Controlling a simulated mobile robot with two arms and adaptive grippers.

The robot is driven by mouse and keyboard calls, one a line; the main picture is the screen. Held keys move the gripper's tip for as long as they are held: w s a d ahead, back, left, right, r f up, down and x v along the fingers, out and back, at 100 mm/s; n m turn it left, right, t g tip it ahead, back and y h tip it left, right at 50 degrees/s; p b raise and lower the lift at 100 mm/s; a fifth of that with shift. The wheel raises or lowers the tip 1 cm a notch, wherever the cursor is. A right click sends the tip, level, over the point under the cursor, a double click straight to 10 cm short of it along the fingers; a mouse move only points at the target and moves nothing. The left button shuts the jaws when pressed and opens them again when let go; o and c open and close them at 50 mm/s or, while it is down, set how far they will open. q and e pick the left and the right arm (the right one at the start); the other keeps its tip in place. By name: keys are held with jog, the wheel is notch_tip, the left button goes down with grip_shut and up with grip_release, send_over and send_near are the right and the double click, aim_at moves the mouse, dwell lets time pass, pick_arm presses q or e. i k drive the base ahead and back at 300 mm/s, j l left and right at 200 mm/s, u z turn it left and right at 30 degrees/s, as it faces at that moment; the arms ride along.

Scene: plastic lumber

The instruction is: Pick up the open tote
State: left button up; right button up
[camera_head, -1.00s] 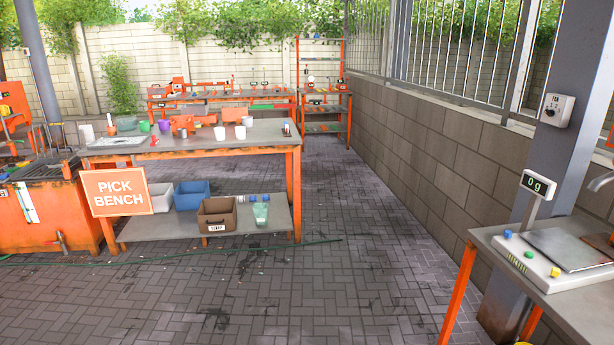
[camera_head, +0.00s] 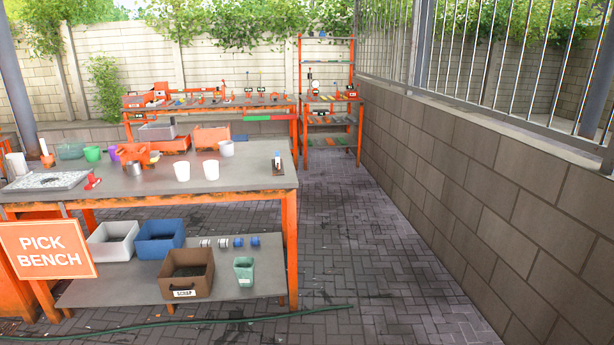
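Several open-topped bins stand on the lower shelf (camera_head: 222,290) of the pick bench. One is a brown tote (camera_head: 190,280) with a white label, at the shelf's front edge; its inside looks dark. A blue tote (camera_head: 160,245) is behind it to the left. A white-grey tote (camera_head: 112,248) stands left of the blue one. I cannot tell which of them the task means by the open tote. Neither of my grippers is in view.
The bench top (camera_head: 235,180) holds white cups (camera_head: 182,171), orange bins (camera_head: 212,138) and other items. A pick bench sign (camera_head: 47,250) hangs at its left. A green hose (camera_head: 215,321) lies on the floor in front. Paving right of the bench is clear up to the block wall (camera_head: 470,190).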

aim_at(245, 273)
jog(key=i+u, duration=0.1)
jog(key=i, duration=0.4)
jog(key=i+l+u, duration=0.1)
jog(key=i, duration=0.35)
jog(key=i+l+u, duration=0.1)
jog(key=i, duration=0.4)
jog(key=i+l+u, duration=0.15)
jog(key=i, duration=0.3)
